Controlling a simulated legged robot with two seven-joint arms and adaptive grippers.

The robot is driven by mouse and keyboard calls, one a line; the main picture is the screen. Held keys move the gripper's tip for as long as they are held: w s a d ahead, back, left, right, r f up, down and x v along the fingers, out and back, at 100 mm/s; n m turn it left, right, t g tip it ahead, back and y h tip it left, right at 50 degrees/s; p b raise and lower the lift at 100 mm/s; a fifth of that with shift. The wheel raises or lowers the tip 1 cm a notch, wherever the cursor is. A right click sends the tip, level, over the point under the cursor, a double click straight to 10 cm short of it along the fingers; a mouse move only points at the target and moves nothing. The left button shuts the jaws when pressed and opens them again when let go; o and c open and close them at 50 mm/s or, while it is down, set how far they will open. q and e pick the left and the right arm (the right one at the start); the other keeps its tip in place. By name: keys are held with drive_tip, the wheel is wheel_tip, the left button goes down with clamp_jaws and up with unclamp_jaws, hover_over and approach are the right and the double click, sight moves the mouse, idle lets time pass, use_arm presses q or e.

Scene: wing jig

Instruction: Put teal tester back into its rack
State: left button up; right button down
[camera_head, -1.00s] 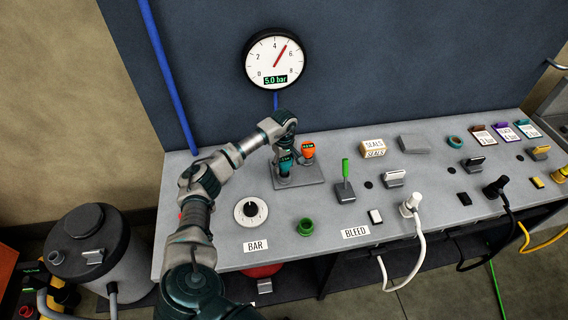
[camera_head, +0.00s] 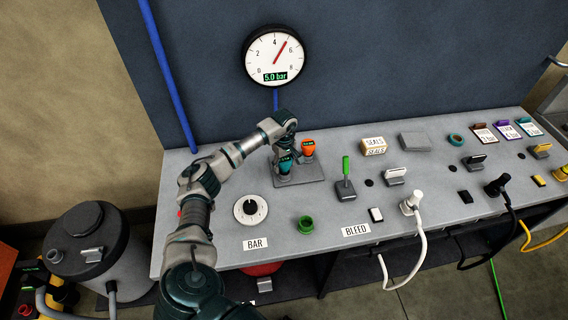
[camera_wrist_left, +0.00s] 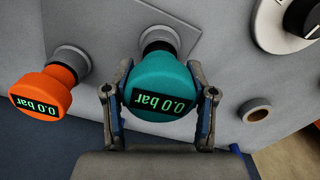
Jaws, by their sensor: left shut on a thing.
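The teal tester (camera_head: 285,165) is upright at the grey rack plate (camera_head: 312,176) on the bench. Its display reads 0.0 bar in the left wrist view (camera_wrist_left: 160,90). My left gripper (camera_wrist_left: 160,108) is shut on the teal tester, one finger on each side of its head. The tester's lower end meets a grey socket on the rack (camera_wrist_left: 195,22); I cannot tell how deep it sits. The orange tester (camera_head: 308,147) stands in the same rack, to the right in the head view. My right gripper is not in view.
A round gauge (camera_head: 273,56) on the back panel reads 5.0 bar. A SEALS box (camera_head: 374,146) and hose connectors are further right.

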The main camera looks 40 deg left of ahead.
use_arm(q)
drive_tip(key=shift+f+b, duration=0.45)
drive_tip(key=shift+f, duration=0.25)
drive_tip(key=o, duration=1.3)
drive_tip(key=shift+r, duration=0.1)
wheel_tip(320, 180, up, 12)
drive_tip(key=shift+f, duration=0.15)
